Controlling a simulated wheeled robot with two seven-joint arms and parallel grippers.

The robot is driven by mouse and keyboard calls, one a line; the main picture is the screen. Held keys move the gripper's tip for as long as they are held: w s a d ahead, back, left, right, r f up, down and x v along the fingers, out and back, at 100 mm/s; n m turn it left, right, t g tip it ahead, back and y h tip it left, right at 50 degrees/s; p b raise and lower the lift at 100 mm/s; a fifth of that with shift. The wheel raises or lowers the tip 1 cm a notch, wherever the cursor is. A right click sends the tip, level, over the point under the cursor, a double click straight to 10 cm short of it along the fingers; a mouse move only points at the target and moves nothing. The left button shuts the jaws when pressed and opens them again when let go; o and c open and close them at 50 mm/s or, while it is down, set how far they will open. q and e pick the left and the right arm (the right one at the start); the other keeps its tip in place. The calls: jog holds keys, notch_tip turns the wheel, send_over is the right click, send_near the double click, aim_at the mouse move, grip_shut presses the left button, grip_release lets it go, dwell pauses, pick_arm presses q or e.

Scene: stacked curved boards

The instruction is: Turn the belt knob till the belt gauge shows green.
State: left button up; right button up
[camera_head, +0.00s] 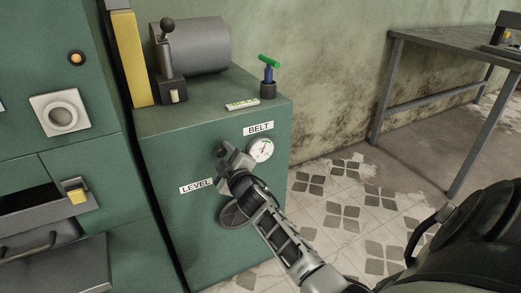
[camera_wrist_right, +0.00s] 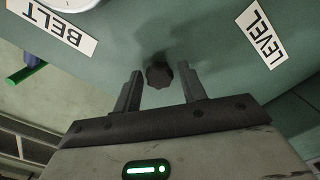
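The belt gauge (camera_head: 262,150) is a round white dial below the BELT label (camera_head: 258,128) on the green cabinet's front. Its reading is too small to tell. Its rim shows at the top of the right wrist view (camera_wrist_right: 72,3). A dark, lobed knob (camera_wrist_right: 158,75) sits on the green panel between the BELT and LEVEL labels; I take it as the belt knob. My right gripper (camera_wrist_right: 160,70) is open, its two fingers either side of the knob with narrow gaps. In the head view the right gripper (camera_head: 230,157) hides most of the knob. My left gripper is not in view.
The LEVEL label (camera_head: 196,186) is left of my right arm, and a dark round part (camera_head: 235,213) is partly behind it. A green-handled valve (camera_head: 268,75) and a grey cylinder (camera_head: 195,45) stand on the cabinet (camera_head: 215,120). A metal table (camera_head: 450,45) is at the right.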

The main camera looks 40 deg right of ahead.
jog(key=shift+s+a+p, duration=0.15)
jog(key=shift+s+p, duration=0.2)
jog(key=shift+s, duration=0.15)
jog(key=shift+p+v, duration=0.8)
jog(key=shift+v, duration=1.65)
